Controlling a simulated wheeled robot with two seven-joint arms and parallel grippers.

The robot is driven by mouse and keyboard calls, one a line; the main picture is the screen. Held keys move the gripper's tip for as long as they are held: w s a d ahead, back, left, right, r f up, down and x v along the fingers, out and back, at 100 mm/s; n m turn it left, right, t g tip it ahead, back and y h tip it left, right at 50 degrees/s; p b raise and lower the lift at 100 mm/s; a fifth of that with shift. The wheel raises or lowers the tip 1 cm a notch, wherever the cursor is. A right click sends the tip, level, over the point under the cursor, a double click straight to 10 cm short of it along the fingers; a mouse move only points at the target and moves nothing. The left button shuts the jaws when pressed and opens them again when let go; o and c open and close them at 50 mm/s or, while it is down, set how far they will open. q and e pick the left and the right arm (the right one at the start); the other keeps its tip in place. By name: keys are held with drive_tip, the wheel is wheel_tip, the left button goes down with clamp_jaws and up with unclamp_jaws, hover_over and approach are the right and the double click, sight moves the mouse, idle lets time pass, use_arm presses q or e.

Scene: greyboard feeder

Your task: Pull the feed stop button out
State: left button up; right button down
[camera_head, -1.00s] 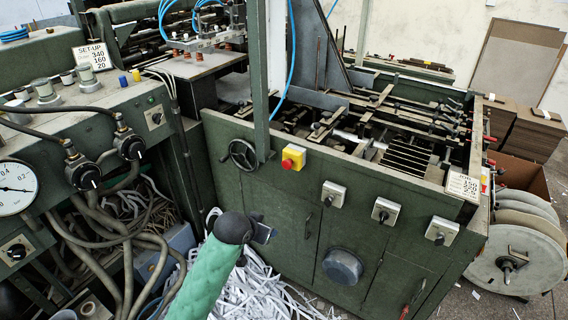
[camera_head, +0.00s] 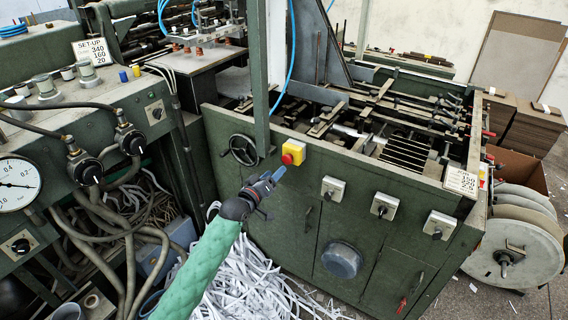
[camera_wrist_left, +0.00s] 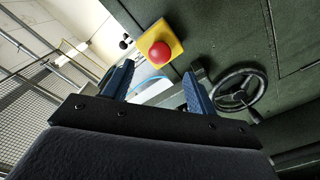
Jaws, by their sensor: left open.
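The feed stop button is a red mushroom button (camera_head: 288,159) on a yellow box (camera_head: 297,149), on the upper front of the green machine. My left gripper (camera_head: 277,175) is just below and left of the button in the head view, apart from it. In the left wrist view the red button (camera_wrist_left: 160,53) on its yellow box (camera_wrist_left: 158,43) lies beyond the fingertips, roughly between them and a little above. The blue fingers of my left gripper (camera_wrist_left: 160,82) are spread with nothing between them. My right gripper is not in view.
A black handwheel (camera_head: 243,150) is left of the button; it also shows in the wrist view (camera_wrist_left: 239,89). Grey switch boxes (camera_head: 333,188) sit to the right on the same panel. Shredded paper strips (camera_head: 235,280) cover the floor below.

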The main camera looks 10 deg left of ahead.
sight(286, 161)
use_arm(q)
drive_tip(key=p+x, duration=0.2)
drive_tip(key=x, duration=0.3)
drive_tip(key=shift+w+d+r, duration=0.1)
drive_tip(key=shift+w+d, duration=0.05)
drive_tip(key=shift+w, duration=0.2)
drive_tip(key=shift+w+d, duration=0.3)
drive_tip(key=shift+w, duration=0.4)
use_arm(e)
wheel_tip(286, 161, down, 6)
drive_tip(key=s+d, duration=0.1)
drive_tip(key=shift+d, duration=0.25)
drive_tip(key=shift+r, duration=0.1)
use_arm(q)
clamp_jaws()
drive_tip(key=shift+s+a, duration=0.2)
drive_tip(key=shift+s, duration=0.3)
drive_tip(key=shift+c, duration=1)
unclamp_jaws()
drive_tip(key=shift+o, duration=1)
drive_tip(key=shift+s, duration=0.1)
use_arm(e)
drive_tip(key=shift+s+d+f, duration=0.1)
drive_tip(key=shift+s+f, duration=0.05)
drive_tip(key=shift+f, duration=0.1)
